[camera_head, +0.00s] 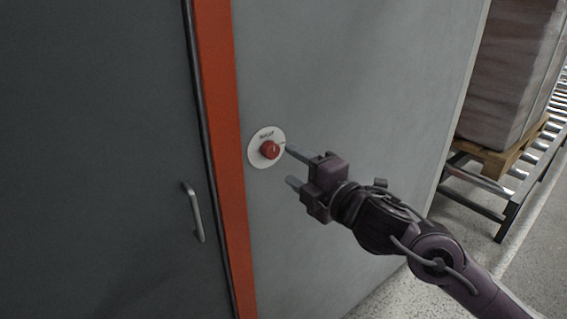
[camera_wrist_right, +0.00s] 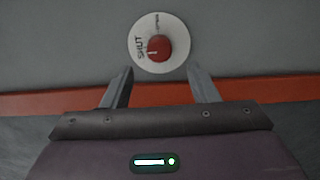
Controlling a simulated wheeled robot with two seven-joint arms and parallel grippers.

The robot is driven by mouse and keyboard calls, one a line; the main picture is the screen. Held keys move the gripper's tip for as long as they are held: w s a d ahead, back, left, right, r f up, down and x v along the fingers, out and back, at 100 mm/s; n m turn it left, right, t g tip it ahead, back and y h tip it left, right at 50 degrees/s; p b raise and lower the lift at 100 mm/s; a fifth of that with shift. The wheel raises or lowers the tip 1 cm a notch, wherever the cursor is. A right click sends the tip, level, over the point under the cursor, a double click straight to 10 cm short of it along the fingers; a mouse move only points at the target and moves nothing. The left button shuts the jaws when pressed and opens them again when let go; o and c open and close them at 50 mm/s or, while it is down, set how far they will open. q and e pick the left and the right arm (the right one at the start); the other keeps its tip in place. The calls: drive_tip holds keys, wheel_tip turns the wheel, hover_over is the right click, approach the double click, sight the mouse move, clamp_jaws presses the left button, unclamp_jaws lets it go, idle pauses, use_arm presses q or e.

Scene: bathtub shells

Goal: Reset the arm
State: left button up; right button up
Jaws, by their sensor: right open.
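My right gripper (camera_head: 291,166) is open and empty, in front of the grey wall panel. A red knob (camera_head: 270,149) on a round white plate (camera_head: 255,158) is on that panel, just left of my upper fingertip. In the right wrist view the red knob (camera_wrist_right: 158,48) lies beyond the gap between the fingers of the right gripper (camera_wrist_right: 160,78). No finger visibly grips it. Lettering on the white plate (camera_wrist_right: 140,28) reads SHUT on one side. My left gripper does not show.
An orange-red frame post (camera_head: 222,150) stands left of the knob. Beside it is a dark door (camera_head: 100,150) with a grey handle (camera_head: 193,212). A wrapped load (camera_head: 510,75) on a wooden pallet (camera_head: 500,158) sits on a roller conveyor (camera_head: 555,110) at the right. Pale floor shows below.

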drive_tip(key=shift+s+d, duration=0.3)
drive_tip(key=shift+s, duration=0.25)
